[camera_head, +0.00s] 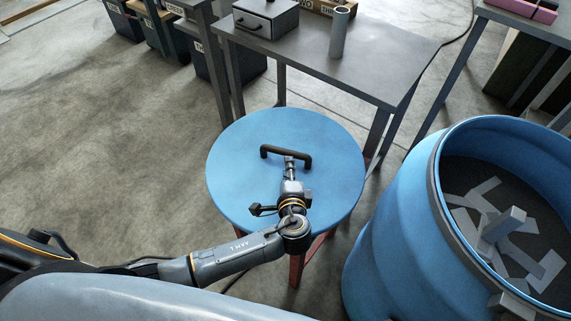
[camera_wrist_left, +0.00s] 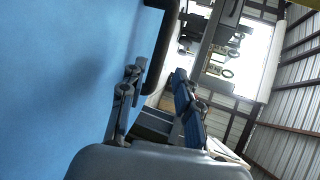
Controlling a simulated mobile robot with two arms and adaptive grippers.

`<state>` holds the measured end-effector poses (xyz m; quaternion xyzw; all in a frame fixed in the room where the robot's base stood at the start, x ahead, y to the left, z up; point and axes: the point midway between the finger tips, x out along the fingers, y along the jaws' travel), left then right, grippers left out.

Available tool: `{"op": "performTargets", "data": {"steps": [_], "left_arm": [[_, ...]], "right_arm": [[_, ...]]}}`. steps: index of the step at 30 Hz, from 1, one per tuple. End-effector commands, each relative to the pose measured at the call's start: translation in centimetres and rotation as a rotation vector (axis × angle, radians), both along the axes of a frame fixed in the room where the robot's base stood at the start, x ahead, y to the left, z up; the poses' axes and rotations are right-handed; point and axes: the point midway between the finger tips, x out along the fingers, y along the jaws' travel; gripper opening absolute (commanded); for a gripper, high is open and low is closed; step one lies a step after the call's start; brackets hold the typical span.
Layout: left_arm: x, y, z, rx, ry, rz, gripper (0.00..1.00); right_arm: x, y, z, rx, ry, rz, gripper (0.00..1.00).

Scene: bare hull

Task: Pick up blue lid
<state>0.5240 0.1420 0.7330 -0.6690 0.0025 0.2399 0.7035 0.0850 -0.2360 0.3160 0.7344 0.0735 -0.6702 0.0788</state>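The round blue lid (camera_head: 235,170) lies flat on a red-legged stand (camera_head: 297,268) and has a black bar handle (camera_head: 305,160) on top. My left gripper (camera_head: 290,161) is over the lid, close to the handle. In the left wrist view the blue lid (camera_wrist_left: 60,75) fills the left side, and the dark handle (camera_wrist_left: 162,50) lies ahead of the fingers. The two fingers of my left gripper (camera_wrist_left: 155,98) are apart, with nothing clearly held between them. Whether they touch the handle cannot be told. My right gripper is not in view.
A large open blue barrel (camera_head: 395,230) holding grey scraps stands right of the stand. A grey table (camera_head: 365,60) behind carries a small box (camera_head: 266,18) and a metal cylinder (camera_head: 339,32). Bare concrete floor (camera_head: 100,130) is clear at left.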

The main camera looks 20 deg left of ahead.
Motion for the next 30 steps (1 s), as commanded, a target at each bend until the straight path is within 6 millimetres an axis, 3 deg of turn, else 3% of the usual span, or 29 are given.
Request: {"op": "performTargets", "data": {"steps": [3, 11, 20, 29, 30], "left_arm": [[2.0, 0.8, -0.7, 0.002, -0.001, 0.001, 0.32], [3.8, 1.5, -1.3, -0.001, 0.0, 0.003, 0.32], [7.3, 3.1, -2.7, -0.001, 0.002, 0.002, 0.32], [7.8, 3.3, -3.0, -0.004, 0.003, 0.001, 0.32], [7.8, 3.3, -3.0, -0.004, 0.003, 0.001, 0.26]], "right_arm": [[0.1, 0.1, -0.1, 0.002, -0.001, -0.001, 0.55], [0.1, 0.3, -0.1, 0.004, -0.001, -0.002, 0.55], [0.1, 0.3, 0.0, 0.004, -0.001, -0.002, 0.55], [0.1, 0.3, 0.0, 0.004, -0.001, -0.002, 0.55], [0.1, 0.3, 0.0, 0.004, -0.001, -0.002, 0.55]]}}
